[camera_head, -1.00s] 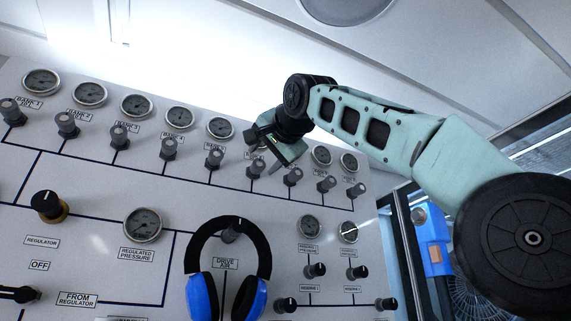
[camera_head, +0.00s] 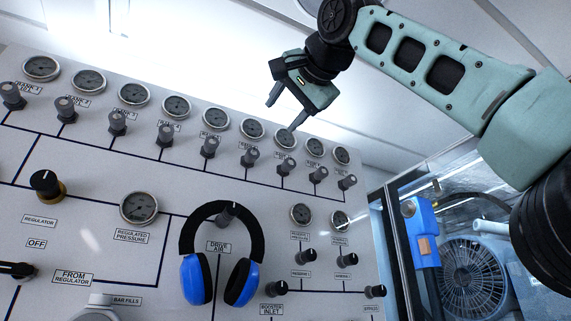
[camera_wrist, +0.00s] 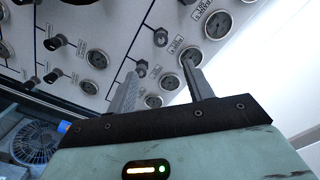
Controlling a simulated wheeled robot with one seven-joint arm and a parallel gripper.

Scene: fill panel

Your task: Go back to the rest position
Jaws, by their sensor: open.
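My gripper (camera_head: 284,112) is in the upper middle of the head view, in front of the top row of gauges on the panel. Its two grey fingers are spread apart with nothing between them. In the wrist view the open fingers (camera_wrist: 158,78) point toward the fill panel (camera_wrist: 112,30), with gauges and knobs behind them. The arm reaches in from the right side of the head view. The grey fill panel (camera_head: 100,170) carries a row of round gauges with knobs below them.
Blue and black headphones (camera_head: 247,282) hang on the panel's lower middle. A regulator knob (camera_head: 46,184) is at left. A blue box (camera_head: 423,232) and a round fan (camera_head: 474,279) stand right of the panel. The white wall (camera_head: 220,50) above the panel is clear.

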